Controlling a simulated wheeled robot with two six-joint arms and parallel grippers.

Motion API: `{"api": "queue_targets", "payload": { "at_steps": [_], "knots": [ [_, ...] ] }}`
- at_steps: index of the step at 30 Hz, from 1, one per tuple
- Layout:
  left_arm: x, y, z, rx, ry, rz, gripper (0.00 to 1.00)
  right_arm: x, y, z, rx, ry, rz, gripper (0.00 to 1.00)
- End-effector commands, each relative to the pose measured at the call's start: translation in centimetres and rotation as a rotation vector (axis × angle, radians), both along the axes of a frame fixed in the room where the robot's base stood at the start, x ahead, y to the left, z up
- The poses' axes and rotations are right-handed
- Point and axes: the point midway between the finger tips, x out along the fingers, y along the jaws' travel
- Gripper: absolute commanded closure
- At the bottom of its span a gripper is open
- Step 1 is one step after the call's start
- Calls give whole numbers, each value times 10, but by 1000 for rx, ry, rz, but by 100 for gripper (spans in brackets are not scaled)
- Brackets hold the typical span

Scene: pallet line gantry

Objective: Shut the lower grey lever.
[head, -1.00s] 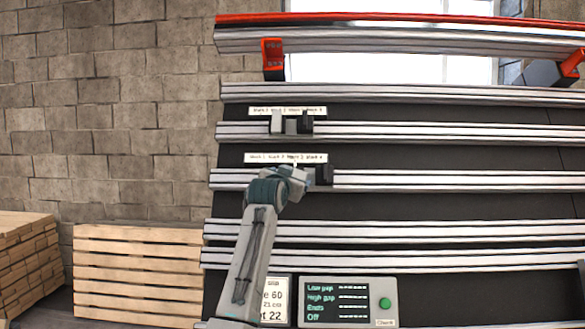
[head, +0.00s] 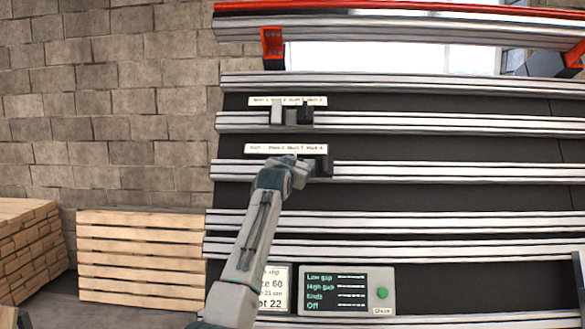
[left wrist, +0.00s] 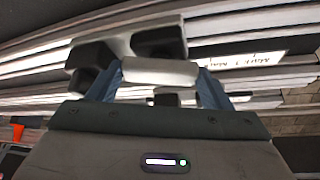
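The lower grey lever shows in the left wrist view (left wrist: 160,72) as a pale bar with its end face toward the camera. In the head view my left gripper (head: 291,168) covers it at the second rail, just left of a dark block (head: 323,162). In the left wrist view the two blue fingers of my left gripper (left wrist: 162,84) stand at both ends of the bar and appear to touch it, with no clear gap. The upper grey lever (head: 277,113) stands on the rail above, left of another dark block (head: 306,114). My right gripper is not in view.
White label strips (head: 286,148) sit above the levers. A control panel (head: 347,290) with a green button and a white sign (head: 274,288) are low in front. Stacked pallets (head: 140,256) stand at left. The rails to the right are clear except for red brackets on top.

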Motion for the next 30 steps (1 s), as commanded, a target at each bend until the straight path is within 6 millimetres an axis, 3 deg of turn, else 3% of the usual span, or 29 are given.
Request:
{"api": "queue_targets", "payload": {
  "at_steps": [14,30],
  "knots": [
    [0,2,-1,104,0,-55,50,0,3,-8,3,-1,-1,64],
    [2,6,6,529,2,-284,50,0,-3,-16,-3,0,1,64]
  ]
}}
